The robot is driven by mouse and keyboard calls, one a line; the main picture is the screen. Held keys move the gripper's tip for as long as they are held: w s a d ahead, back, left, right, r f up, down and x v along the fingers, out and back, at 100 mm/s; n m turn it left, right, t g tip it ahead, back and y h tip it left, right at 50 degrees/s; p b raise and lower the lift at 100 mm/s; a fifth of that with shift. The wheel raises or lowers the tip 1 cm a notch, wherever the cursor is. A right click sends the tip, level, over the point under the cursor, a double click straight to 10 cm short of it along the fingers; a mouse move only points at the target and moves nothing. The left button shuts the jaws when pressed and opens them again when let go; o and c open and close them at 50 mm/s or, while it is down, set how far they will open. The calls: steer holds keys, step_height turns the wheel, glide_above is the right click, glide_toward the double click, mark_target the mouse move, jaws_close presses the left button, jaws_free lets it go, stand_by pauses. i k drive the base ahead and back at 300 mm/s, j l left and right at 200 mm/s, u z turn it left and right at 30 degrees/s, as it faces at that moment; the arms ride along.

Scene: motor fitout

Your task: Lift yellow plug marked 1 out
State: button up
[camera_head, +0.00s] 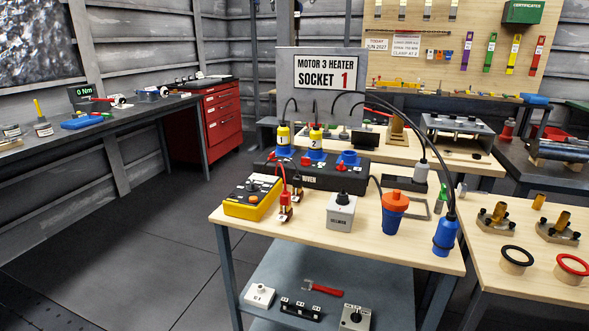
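The yellow plug marked 1 (283,136) stands upright in a blue socket (283,152) at the left end of the black box (322,180) on the wooden table. A black cable arches up from its top. To its right, a yellow plug marked 2 (316,138) stands in another blue socket, also with a cable. A third blue socket (349,158) at the right holds no yellow plug. A sign (324,73) behind reads "MOTOR 3 HEATER SOCKET 1". My gripper is not in view.
In front of the box are a yellow meter (252,198) with red and black leads, a grey switch box (341,212) and an orange-topped blue connector (395,213). A blue plug (445,236) on a black cable is at the right edge. Floor at left is clear.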

mark_target(283, 135)
steer(key=i+j, duration=1.25)
steer(key=j+u, duration=0.05)
